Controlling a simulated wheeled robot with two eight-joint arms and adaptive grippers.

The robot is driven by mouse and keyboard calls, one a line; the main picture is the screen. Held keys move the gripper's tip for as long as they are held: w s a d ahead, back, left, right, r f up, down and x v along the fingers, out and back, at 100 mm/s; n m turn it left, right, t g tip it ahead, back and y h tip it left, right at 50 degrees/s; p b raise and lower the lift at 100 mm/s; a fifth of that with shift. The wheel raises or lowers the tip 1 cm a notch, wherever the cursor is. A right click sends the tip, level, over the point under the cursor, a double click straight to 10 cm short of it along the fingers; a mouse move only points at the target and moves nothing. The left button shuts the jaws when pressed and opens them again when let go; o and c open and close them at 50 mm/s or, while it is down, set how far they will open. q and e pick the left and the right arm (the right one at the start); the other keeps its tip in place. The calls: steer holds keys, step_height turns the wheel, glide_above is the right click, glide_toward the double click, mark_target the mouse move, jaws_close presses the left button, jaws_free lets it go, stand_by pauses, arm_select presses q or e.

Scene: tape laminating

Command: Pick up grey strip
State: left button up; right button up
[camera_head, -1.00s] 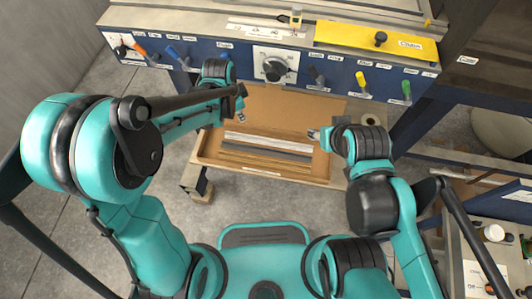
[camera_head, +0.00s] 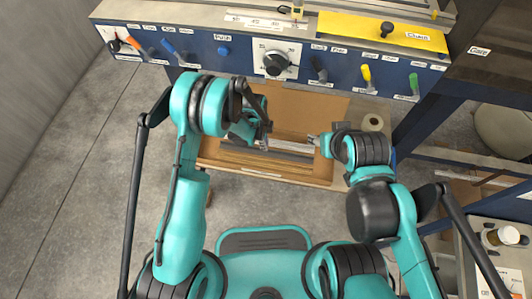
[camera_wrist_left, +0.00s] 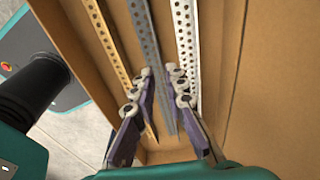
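The grey strip (camera_wrist_left: 146,35) is a long perforated bar lying in an open cardboard box (camera_head: 310,105). In the left wrist view it runs between a yellow strip (camera_wrist_left: 105,45) on the left and a whitish strip (camera_wrist_left: 185,35) on the right. My left gripper (camera_wrist_left: 160,80) is open, with its fingers on either side of the grey strip. In the head view the left gripper (camera_head: 262,137) is over the box and partly hides the strips. My right gripper (camera_head: 316,139) is at the box's right side; its fingers are too small to judge.
A blue machine panel with a dial (camera_head: 276,62) and several coloured handles stands behind the box. A yellow plate (camera_head: 380,31) lies on top of it. A tape roll (camera_head: 373,122) is right of the box. A side table (camera_head: 490,265) stands at the lower right.

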mark_target(266, 153)
arm_select(q)
steer(key=f, duration=0.1)
steer(key=f+b, duration=0.1)
steer(key=f, duration=0.1)
steer(key=shift+d+f, duration=0.3)
steer(key=shift+f, duration=0.1)
steer(key=shift+r, duration=0.1)
jaws_close()
